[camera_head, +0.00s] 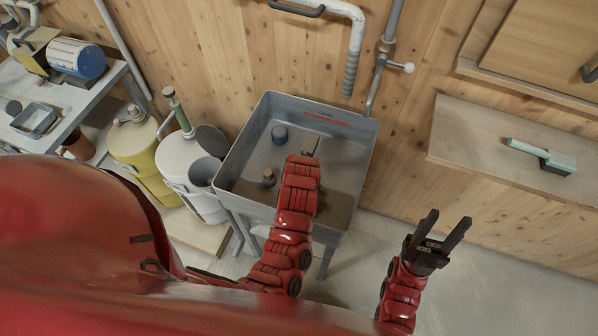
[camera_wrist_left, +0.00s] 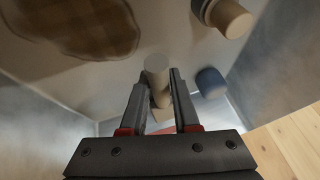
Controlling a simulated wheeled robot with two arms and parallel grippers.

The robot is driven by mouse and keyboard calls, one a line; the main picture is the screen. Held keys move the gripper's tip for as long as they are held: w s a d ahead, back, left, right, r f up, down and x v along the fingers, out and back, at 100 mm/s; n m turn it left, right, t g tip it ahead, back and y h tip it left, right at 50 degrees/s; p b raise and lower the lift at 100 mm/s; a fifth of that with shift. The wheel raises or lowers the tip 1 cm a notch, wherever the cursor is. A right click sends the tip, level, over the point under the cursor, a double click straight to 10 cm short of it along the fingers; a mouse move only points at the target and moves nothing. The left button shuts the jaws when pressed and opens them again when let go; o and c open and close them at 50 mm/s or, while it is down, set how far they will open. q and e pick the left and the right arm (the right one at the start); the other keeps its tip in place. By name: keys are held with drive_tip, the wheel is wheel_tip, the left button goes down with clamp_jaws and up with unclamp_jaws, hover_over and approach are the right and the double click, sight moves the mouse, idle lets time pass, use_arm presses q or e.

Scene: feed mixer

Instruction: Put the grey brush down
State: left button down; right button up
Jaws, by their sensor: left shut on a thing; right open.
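My left gripper (camera_wrist_left: 158,82) is shut on a grey-beige piece with a rounded end, seemingly the grey brush (camera_wrist_left: 156,64). In the head view its tan-grey end (camera_head: 310,145) shows past my red left wrist, over the grey basin (camera_head: 232,165); the fingers are hidden there. The brush's bristles cannot be made out, nor whether it touches the basin. My right gripper (camera_head: 449,217) is open and empty, right of the basin and below the wall shelf.
In the basin stand a blue cylinder (camera_head: 280,134) and a small beige-topped one (camera_head: 268,178); a brown patch lies on its floor. A pale green brush (camera_head: 541,155) lies on the shelf (camera_head: 480,145). Yellow (camera_head: 135,150) and white (camera_head: 180,160) containers stand left.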

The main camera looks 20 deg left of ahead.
use_arm(q)
wheel_tip(320, 180, down, 3)
drive_tip(key=shift+p, duration=0.35)
drive_tip(key=shift+f, duration=0.1)
drive_tip(key=shift+f, duration=0.15)
drive_tip(key=c, duration=0.6)
unclamp_jaws()
drive_tip(key=shift+c, duration=0.2)
